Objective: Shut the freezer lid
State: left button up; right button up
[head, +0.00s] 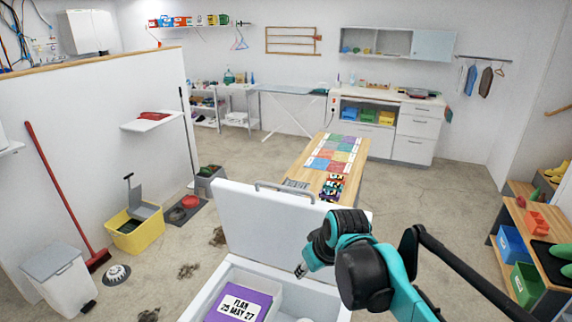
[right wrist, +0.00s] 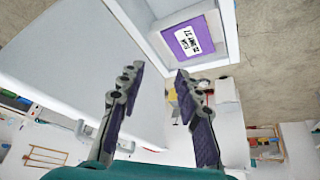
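The freezer (head: 207,287) is a white chest at the bottom centre of the head view. Its white lid (head: 252,226) stands raised at the back, with a grey handle (head: 285,187) along its top edge. The lid also fills the left of the right wrist view (right wrist: 60,55). A purple box labelled "FLAN 25 MAY 27" (head: 238,303) lies inside; it also shows in the right wrist view (right wrist: 188,40). My right gripper (right wrist: 154,76) is open and empty, in front of the lid's inner side. In the head view my right arm hides most of it. My left gripper is not in view.
A wooden table (head: 347,188) with coloured cards stands behind the lid. A yellow bucket (head: 138,232), a white bin (head: 62,285) and a red broom (head: 62,190) are at left. A wooden shelf (head: 520,215) with bins stands at right. Dark dirt patches lie on the floor.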

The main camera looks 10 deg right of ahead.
jog(key=w+d+r+n+g+y+p, duration=0.1)
jog(key=w+r+n+g+p, duration=0.15)
jog(key=w+r+p, duration=1.1)
jog(key=w+n+p, duration=0.1)
jog(key=w+p, duration=0.2)
jog(key=w, duration=0.1)
jog(key=w+d+n+y+p, duration=0.1)
jog(key=w+n+p, duration=0.1)
jog(key=w, duration=0.3)
jog(key=w+d+n+g+y+p, duration=0.1)
jog(key=w+n+p, duration=0.1)
jog(key=w+p, duration=0.2)
jog(key=shift+w+d+r, duration=0.15)
jog(key=shift+w+r, duration=0.25)
jog(key=shift+w, duration=0.3)
jog(key=shift+w+f+p, duration=0.15)
jog(key=shift+w+p, duration=0.05)
jog(key=shift+p, duration=0.15)
jog(key=shift+w+f, duration=0.1)
jog(key=shift+f, duration=0.15)
jog(key=p+x, duration=0.1)
jog(key=x, duration=0.6)
jog(key=shift+f, duration=0.25)
grip_shut()
